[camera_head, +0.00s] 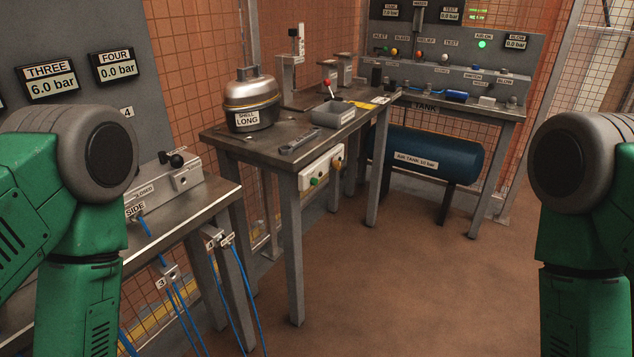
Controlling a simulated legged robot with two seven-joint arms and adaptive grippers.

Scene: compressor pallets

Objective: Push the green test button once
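A green button (315,181) sits on a white control box (321,170) on the front of the middle workbench. An orange-red button (337,163) is beside it on the same box. Any lettering on the box is too small to read. The grey back panel (540,58) carries a label reading TEST among several small knobs or buttons, and a lit green lamp (482,44) under an AIR OK label. My green arms show at the left and right edges, but neither gripper is in view. Nothing touches the white box.
A blue air tank (430,155) lies under the back bench. A left bench (190,211) has blue hoses hanging. The brown floor (400,280) between is clear.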

